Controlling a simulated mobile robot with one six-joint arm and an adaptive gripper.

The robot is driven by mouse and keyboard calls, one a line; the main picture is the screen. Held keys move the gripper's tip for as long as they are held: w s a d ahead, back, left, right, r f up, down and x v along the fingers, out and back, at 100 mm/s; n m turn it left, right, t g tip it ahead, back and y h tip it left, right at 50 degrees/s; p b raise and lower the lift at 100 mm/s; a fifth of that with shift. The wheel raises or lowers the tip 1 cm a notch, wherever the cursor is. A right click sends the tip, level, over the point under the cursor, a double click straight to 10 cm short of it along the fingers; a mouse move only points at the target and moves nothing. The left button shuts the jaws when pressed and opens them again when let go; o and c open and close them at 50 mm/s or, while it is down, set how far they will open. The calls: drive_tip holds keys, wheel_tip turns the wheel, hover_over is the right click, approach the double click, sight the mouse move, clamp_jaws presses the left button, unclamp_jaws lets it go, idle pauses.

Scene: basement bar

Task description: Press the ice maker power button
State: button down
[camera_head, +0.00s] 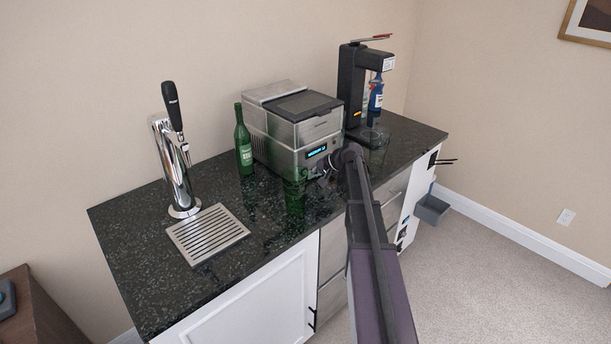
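The ice maker (300,128) is a silver box with a dark lid panel, standing on the black speckled counter against the wall. A small lit blue display (316,151) shows on its front face. I cannot make out a separate power button; the lower right of the front is partly hidden by my arm. My arm reaches in from the bottom right, and my gripper (321,178) is close in front of the ice maker's lower front. It is small and dark here, and I cannot tell whether its fingers are open or shut, or touch the machine.
A green bottle (243,142) stands left of the ice maker. A green glass object (294,192) is just left of my gripper. A black dispenser (351,88) with a blue bottle (376,96) and a clear glass (377,150) stand right. A chrome tap (174,165) and drip tray (207,236) are left.

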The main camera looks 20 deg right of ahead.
drive_tip(key=shift+s, duration=0.15)
drive_tip(key=shift+s+d, duration=0.25)
drive_tip(key=shift+s, duration=0.35)
idle(0.3)
drive_tip(key=shift+s+d, duration=0.35)
drive_tip(key=shift+s, duration=0.6)
drive_tip(key=shift+s+d, duration=0.35)
drive_tip(key=shift+s, duration=0.55)
drive_tip(key=shift+s+d, duration=0.35)
drive_tip(key=shift+s, duration=0.6)
